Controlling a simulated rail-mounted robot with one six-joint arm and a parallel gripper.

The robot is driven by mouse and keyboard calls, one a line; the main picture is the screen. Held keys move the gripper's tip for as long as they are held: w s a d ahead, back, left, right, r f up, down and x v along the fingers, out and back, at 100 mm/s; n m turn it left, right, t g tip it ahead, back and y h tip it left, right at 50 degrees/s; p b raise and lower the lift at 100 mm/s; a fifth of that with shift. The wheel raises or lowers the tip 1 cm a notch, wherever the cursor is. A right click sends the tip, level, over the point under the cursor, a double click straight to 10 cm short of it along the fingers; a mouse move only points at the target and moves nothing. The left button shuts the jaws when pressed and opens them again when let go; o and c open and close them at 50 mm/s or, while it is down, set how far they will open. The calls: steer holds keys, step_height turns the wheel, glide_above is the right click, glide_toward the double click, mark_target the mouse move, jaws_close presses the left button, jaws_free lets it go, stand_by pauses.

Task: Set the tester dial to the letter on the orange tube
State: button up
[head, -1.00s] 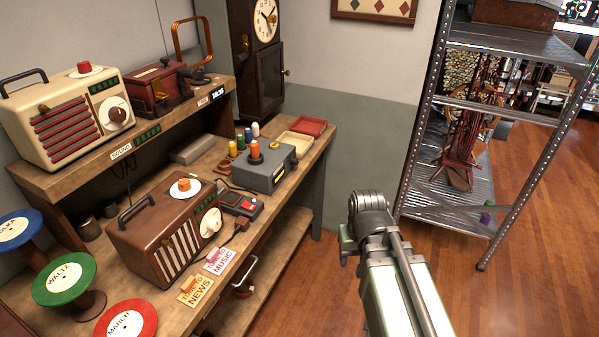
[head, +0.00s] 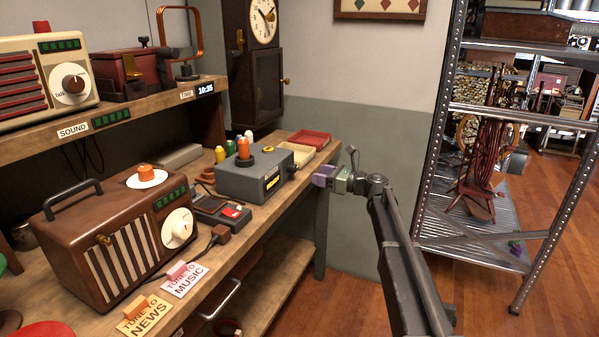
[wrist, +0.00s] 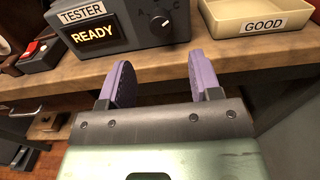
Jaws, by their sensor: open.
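The grey tester (head: 250,178) stands on the workbench. In the wrist view the tester (wrist: 100,28) shows a TESTER label and a lit READY display (wrist: 95,34). Its dark round dial (wrist: 160,24) has a white mark pointing right and slightly up. Letters sit around the dial, partly cut off by the top edge. The orange tube (head: 243,148) stands upright on a dark socket on top of the tester; I cannot read a letter on it. My gripper (wrist: 160,70) is open and empty, its purple fingers pointing toward the dial. In the head view my gripper (head: 322,177) is right of the tester.
A cream tray (wrist: 262,14) labelled GOOD lies right of the tester. A red tray (head: 310,138) lies behind it. Green, yellow and white tubes (head: 229,147) stand behind the tester. A brown radio (head: 110,235) stands to the left. The bench front edge (wrist: 270,65) runs beneath my fingers.

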mark_target(296, 169)
steer(key=x, duration=0.8)
steer(key=shift+w+a, duration=0.1)
steer(key=shift+a, duration=0.15)
steer(key=c, duration=0.9)
